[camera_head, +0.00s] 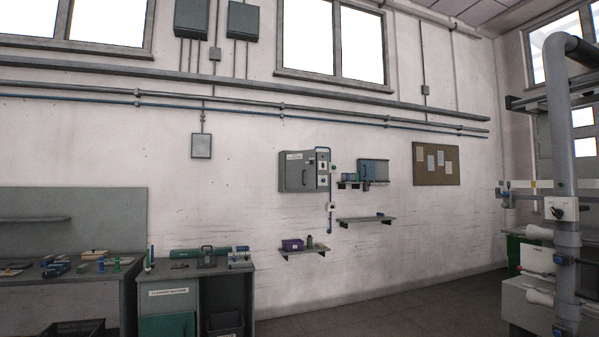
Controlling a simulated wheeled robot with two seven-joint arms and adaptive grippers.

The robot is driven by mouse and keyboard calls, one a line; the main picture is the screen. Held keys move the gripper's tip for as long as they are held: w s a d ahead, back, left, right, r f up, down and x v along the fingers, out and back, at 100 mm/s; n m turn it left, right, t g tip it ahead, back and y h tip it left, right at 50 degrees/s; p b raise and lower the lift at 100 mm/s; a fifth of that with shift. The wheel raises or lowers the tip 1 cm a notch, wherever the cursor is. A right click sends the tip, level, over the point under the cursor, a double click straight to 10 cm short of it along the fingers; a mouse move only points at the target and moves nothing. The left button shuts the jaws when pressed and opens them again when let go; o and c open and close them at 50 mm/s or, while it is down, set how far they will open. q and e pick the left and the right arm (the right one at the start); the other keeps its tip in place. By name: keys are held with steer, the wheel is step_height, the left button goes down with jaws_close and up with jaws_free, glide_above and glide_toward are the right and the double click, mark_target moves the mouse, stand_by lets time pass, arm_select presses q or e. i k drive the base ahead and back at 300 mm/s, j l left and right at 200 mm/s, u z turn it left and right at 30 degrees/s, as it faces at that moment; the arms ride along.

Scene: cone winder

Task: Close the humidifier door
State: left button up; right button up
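A grey wall-mounted box (298,172) hangs on the white wall right of the middle. It has a pale label at the top, a dark handle on its front and a control strip (323,168) on its right side. It looks like the humidifier, but its label is too small to read. I cannot tell whether its front door is fully shut or a little ajar. A blue pipe (330,208) runs down beside it. Neither of my grippers is in view.
A blue-grey box (374,170) stands on a small wall shelf to the right. Workbenches stand at the left, a machine with a thick grey pipe (567,200) at the right. Floor (400,310) between is clear.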

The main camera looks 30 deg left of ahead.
mark_target(300, 174)
steer(key=i+j+u, duration=0.35)
steer(key=i, duration=0.2)
steer(key=i+u, duration=0.35)
steer(key=i, duration=0.2)
steer(key=i+u, duration=0.1)
steer(key=i, duration=2.55)
steer(key=i+z, duration=0.1)
steer(key=i, duration=0.45)
steer(key=i+j+z, duration=0.1)
steer(key=i, duration=0.5)
steer(key=i+j+z, duration=0.1)
steer(key=i, duration=0.45)
steer(key=j, duration=0.1)
